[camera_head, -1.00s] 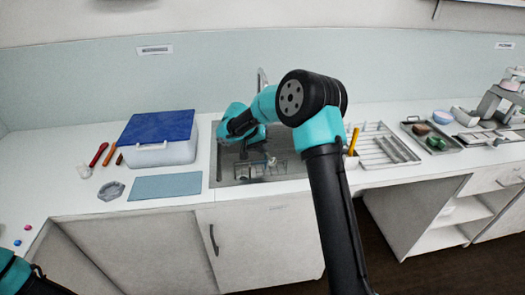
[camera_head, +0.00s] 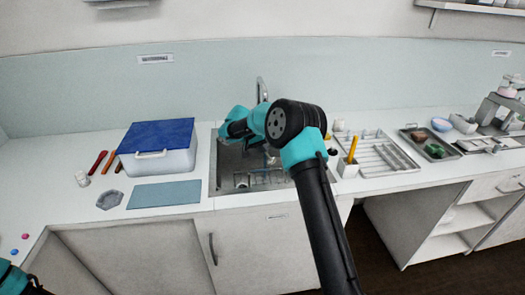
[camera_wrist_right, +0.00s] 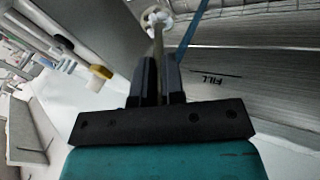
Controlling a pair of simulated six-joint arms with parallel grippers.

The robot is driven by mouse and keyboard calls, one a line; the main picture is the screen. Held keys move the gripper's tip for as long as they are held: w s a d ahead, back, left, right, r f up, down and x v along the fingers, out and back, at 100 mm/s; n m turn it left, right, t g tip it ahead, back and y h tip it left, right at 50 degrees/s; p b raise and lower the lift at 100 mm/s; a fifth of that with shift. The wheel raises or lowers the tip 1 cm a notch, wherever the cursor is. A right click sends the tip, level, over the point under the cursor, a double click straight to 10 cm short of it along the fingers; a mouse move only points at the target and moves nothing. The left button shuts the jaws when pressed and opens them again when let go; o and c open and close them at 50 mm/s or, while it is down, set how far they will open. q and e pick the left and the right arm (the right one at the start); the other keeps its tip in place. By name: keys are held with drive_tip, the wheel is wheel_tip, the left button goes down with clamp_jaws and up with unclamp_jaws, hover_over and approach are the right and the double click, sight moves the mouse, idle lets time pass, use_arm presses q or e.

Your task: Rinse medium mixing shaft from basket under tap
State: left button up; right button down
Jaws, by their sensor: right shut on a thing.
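My right gripper (camera_head: 258,143) is over the sink (camera_head: 226,160). In the right wrist view it (camera_wrist_right: 158,82) is shut on a thin greyish shaft (camera_wrist_right: 157,42), with a pale rounded end (camera_wrist_right: 156,18) beyond the fingertips. I cannot tell its size. A wire basket (camera_head: 262,180) sits low in the sink; its contents are too small to make out. The tap (camera_head: 262,88) rises behind the sink, partly hidden by my right arm. A thin blue strip (camera_wrist_right: 191,35) runs beside the shaft; I cannot tell what it is. Only part of my left arm shows, at the lower left.
A blue-lidded box (camera_head: 158,147) and a flat blue mat (camera_head: 165,193) lie left of the sink. A drying rack (camera_head: 385,155) and a white cup with a yellow-handled tool (camera_head: 352,150) stand at its right. The sink wall is marked FILL (camera_wrist_right: 222,78).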

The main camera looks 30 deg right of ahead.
drive_tip(key=shift+w+d+f, duration=0.15)
drive_tip(key=shift+w+d, duration=0.3)
drive_tip(key=shift+w, duration=0.25)
drive_tip(key=shift+s+d, duration=0.1)
drive_tip(key=shift+s+d, duration=0.2)
drive_tip(key=shift+d, duration=0.1)
drive_tip(key=shift+d, duration=0.1)
idle(0.5)
drive_tip(key=shift+w+a, duration=0.15)
drive_tip(key=shift+a, duration=0.1)
drive_tip(key=shift+w+a, duration=0.15)
drive_tip(key=shift+a, duration=0.1)
idle(0.6)
drive_tip(key=s+a, duration=0.4)
drive_tip(key=s, duration=0.3)
drive_tip(key=shift+a, duration=0.15)
idle(0.7)
